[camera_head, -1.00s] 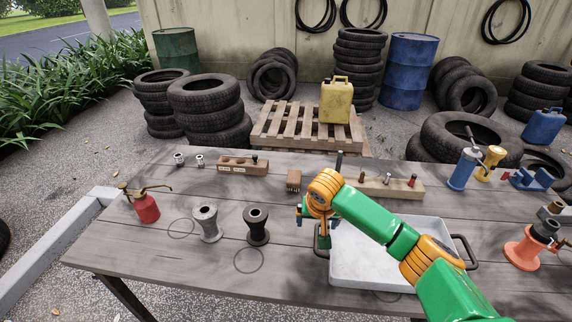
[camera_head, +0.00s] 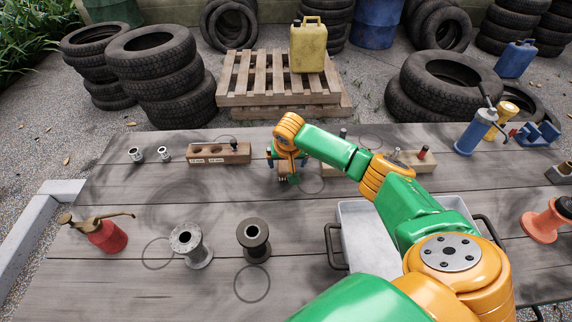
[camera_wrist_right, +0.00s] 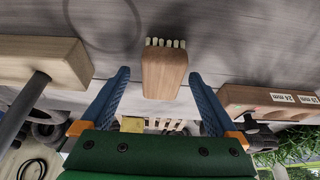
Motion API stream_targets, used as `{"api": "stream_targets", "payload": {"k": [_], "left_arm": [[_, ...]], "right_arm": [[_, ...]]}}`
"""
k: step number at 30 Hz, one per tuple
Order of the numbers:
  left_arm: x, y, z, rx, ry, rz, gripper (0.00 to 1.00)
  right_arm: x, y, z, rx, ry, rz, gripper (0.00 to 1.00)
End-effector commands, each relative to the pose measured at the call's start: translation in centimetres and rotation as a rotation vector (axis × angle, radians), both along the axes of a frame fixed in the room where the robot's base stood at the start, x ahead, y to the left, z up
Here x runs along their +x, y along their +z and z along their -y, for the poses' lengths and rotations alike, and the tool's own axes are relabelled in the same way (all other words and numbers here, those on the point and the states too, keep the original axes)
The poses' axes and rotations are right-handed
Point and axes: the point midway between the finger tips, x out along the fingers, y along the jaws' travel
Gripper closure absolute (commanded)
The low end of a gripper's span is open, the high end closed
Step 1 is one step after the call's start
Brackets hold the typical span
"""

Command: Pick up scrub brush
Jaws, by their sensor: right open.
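The scrub brush (camera_wrist_right: 164,72) is a small wooden block with pale bristle tufts at one end. In the right wrist view it sits between the two blue fingers of my right gripper (camera_wrist_right: 158,74), with a gap on each side. The right gripper is open and holds nothing. In the head view my right gripper (camera_head: 286,172) is over the far middle of the table, and it and the wrist mostly hide the brush. My left gripper is not in view.
Wooden holder blocks stand on both sides of the brush, the left one (camera_head: 205,154) with a peg. Spools (camera_head: 190,243), a red oil can (camera_head: 104,235) and a grey tray (camera_head: 357,228) lie nearer. The front left of the table (camera_head: 120,285) is clear.

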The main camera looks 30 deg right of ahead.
Motion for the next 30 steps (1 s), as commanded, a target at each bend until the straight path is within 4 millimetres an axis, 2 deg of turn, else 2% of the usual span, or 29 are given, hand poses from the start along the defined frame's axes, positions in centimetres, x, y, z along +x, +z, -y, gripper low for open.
{"api": "stream_targets", "payload": {"k": [2,8,18,20,26,30], "left_arm": [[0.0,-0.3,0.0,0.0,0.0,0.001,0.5],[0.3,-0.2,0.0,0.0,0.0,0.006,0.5],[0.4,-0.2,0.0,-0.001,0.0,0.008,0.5],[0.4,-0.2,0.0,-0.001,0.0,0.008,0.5],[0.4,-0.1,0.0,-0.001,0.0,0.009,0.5],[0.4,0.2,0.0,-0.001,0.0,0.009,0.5]], "right_arm": [[0.2,-0.7,0.1,-0.001,0.0,0.001,0.05],[0.3,-0.7,0.2,-0.001,0.001,0.001,0.05],[0.3,-0.7,0.2,-0.001,0.001,0.001,0.97],[0.3,-0.7,0.1,-0.001,0.001,0.002,1.0],[0.3,-0.5,0.1,0.0,0.0,0.002,1.0],[0.4,1.3,0.1,0.001,0.001,0.004,1.0]]}}
